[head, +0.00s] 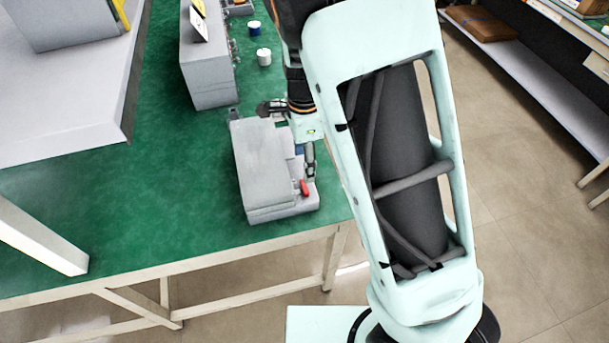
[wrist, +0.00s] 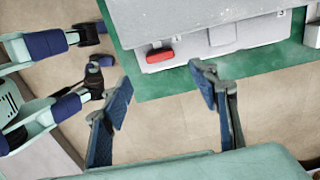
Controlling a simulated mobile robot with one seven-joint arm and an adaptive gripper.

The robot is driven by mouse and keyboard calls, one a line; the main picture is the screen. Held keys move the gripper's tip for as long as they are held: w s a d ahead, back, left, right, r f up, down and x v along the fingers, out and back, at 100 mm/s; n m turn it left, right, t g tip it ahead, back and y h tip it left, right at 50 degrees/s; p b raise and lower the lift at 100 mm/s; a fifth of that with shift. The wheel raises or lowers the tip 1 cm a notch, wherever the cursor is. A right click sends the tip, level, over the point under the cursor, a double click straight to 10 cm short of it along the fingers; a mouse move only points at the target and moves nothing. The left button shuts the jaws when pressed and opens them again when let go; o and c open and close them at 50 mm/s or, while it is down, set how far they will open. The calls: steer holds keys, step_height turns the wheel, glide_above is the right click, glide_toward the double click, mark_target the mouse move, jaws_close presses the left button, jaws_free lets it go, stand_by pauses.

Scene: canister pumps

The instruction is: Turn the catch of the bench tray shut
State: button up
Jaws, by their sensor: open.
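The bench tray (head: 262,160) is a grey box with a flat grey top, standing near the front right corner of the green bench. Its red catch (head: 304,187) is on the tray's right side. In the wrist view the tray (wrist: 165,18) fills the top, and the red catch (wrist: 160,55) lies lengthwise along its edge. My gripper (wrist: 162,86) is open and empty, its two blue-padded fingers apart. In that view the fingertips are just below the catch, one to each side, with no visible contact. In the head view my arm partly hides the gripper beside the tray.
A tall grey unit (head: 208,75) stands behind the tray, with a white canister (head: 264,57) and a blue one (head: 254,28) near it. A grey shelf (head: 60,100) is at left. Green bench top (head: 170,200) is bare left of the tray.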

mark_target(304, 186)
step_height(304, 186, down, 10)
steer(key=shift+r, duration=0.15)
stand_by(0.3)
steer(key=c, duration=1.2)
steer(key=shift+o, duration=0.2)
steer(key=shift+b, duration=0.3)
steer(key=shift+n+b, duration=0.8)
steer(key=shift+n, duration=2.1)
